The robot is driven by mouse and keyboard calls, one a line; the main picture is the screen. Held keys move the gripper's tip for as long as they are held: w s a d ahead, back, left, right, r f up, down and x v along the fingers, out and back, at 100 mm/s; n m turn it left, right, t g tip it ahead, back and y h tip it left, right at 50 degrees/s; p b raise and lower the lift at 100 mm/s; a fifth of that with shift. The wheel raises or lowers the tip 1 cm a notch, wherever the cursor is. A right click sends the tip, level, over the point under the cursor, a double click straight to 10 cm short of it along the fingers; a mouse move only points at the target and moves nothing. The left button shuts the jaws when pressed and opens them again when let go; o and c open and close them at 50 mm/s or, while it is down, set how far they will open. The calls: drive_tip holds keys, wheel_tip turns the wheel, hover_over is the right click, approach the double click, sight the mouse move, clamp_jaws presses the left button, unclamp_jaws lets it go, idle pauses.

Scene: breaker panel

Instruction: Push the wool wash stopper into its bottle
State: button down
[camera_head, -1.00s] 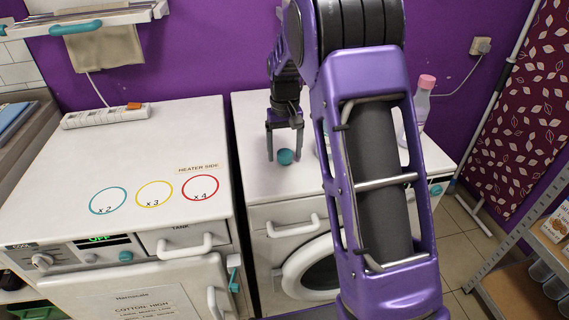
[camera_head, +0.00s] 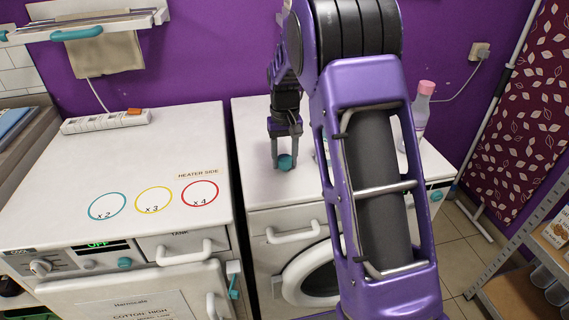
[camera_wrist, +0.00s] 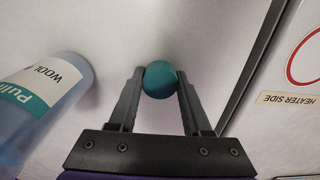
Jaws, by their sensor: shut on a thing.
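The teal round stopper (camera_head: 285,162) is between the fingers of my gripper (camera_head: 284,160), over the white top of the right-hand machine. In the wrist view the stopper (camera_wrist: 160,79) sits between the two dark fingertips, and my gripper (camera_wrist: 160,85) is shut on it. The wool wash bottle (camera_wrist: 42,92) is at the left of the wrist view, pale blue with a white and teal label reading "WOOL". It is apart from the stopper. In the head view my arm hides most of that bottle. I cannot tell whether the stopper touches the machine top.
A bottle with a pink cap (camera_head: 419,112) stands at the right back of the right-hand machine (camera_head: 260,195). The left-hand machine (camera_head: 120,165) bears coloured rings and a power strip (camera_head: 106,121). A dark gap runs between the machines.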

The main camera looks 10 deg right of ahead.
sight(285, 158)
drive_tip(key=shift+r+p, duration=1.75)
drive_tip(key=shift+r, duration=0.45)
